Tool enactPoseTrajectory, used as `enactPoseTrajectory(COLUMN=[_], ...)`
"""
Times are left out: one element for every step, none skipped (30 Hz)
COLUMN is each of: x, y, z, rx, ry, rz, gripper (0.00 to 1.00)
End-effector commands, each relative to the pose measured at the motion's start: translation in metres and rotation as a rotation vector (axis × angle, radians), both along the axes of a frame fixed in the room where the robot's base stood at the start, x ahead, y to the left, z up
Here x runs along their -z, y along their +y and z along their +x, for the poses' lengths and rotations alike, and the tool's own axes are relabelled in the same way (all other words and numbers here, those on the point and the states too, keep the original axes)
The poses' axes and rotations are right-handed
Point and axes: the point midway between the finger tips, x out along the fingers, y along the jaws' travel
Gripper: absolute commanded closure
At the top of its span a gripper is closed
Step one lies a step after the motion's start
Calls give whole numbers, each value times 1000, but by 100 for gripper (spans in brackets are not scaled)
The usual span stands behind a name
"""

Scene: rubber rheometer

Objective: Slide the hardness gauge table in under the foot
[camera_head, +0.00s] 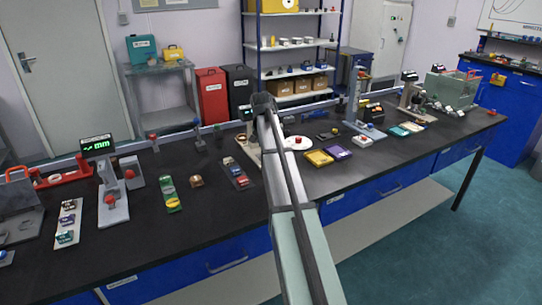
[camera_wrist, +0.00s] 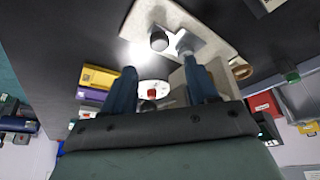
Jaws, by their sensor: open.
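A white round disc with a red knob (camera_head: 297,142) lies on the black bench just right of my arm in the head view. I take it for the gauge table, but cannot be sure. In the wrist view the disc (camera_wrist: 150,90) shows between the fingers of my open gripper (camera_wrist: 160,82), beyond their tips, with nothing held. A pale base plate (camera_wrist: 205,22) carries a grey metal bracket and a dark round knob near the fingertips. In the head view my arm largely covers this stand, whose small display (camera_head: 246,112) shows at left. The foot is not clearly visible.
A yellow tray (camera_head: 319,158) and a purple tray (camera_head: 338,152) lie right of the disc. A strip of coloured samples (camera_head: 236,173) lies left of my arm. Another display stand (camera_head: 112,190) is farther left. The bench front right of my arm is mostly clear.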

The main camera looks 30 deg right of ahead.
Motion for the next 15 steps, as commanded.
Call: enactPoseTrajectory(x=[10, 14, 20, 25, 30, 37, 41, 45, 50, 54, 57, 61, 64, 66, 69], y=[-3, -4, -6, -7, -9, -10, -12, -13, -14, -15, -16, -17, -18, -19, -20], z=[3, 4, 6, 8, 9, 11, 12, 14, 15, 16, 17, 18, 19, 20, 21], rx=[0, -1, -1, -1, -1, -1, -1, -1, -1, -2, -2, -2, -2, -2, -2], ry=[3, 3, 2, 2, 3, 3, 2, 2, 2, 2, 3, 2, 1, 1, 1], rz=[1, 1, 0, 1, 1, 1, 1, 1, 1, 1, 2, 1, 1, 1, 1], gripper=[42, 42, 42, 42, 42, 42, 42, 42, 42, 42, 42, 42, 42, 42, 42])
